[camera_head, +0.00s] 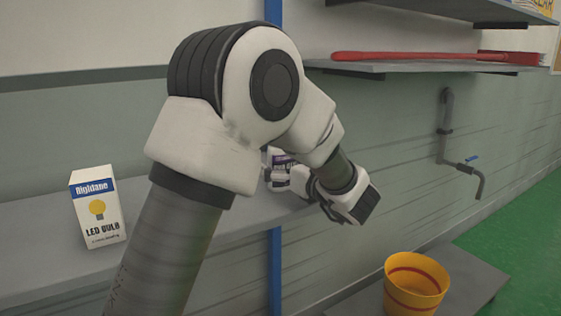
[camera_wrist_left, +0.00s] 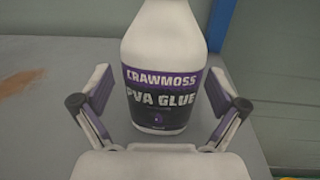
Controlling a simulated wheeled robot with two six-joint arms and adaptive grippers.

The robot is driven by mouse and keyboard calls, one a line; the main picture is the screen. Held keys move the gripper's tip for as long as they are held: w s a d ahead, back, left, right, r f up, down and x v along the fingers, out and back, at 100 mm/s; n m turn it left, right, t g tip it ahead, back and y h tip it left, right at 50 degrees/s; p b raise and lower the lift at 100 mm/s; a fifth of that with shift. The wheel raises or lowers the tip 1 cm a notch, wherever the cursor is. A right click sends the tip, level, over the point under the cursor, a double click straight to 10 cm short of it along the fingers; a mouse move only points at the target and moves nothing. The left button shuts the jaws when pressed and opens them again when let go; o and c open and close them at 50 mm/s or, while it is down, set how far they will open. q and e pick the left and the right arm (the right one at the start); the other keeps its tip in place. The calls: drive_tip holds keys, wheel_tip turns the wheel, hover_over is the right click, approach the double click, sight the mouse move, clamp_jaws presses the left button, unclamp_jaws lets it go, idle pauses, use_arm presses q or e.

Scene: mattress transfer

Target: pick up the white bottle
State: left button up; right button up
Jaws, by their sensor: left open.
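The white bottle (camera_wrist_left: 163,45) stands upright on the shelf, with a purple and black PVA glue label facing my left wrist camera. In the head view the bottle (camera_head: 279,160) is small and mostly hidden by my left arm and hand. My left gripper (camera_wrist_left: 160,88) is open, with one finger on each side of the bottle's label. A gap shows between each finger and the bottle. In the head view my left gripper (camera_head: 286,184) is by the bottle, at the shelf's right end. My right gripper is not in view.
An LED bulb box (camera_head: 97,208) stands on the grey shelf (camera_head: 50,262) to the left. A blue post (camera_head: 274,268) is at the shelf's right end. A yellow bucket (camera_head: 415,287) is lower right, and an upper shelf (camera_head: 400,67) holds a red-handled tool (camera_head: 420,57).

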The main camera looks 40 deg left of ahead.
use_arm(q)
drive_tip(key=shift+d+r, duration=0.1)
drive_tip(key=shift+d, duration=0.15)
drive_tip(key=c, duration=1.5)
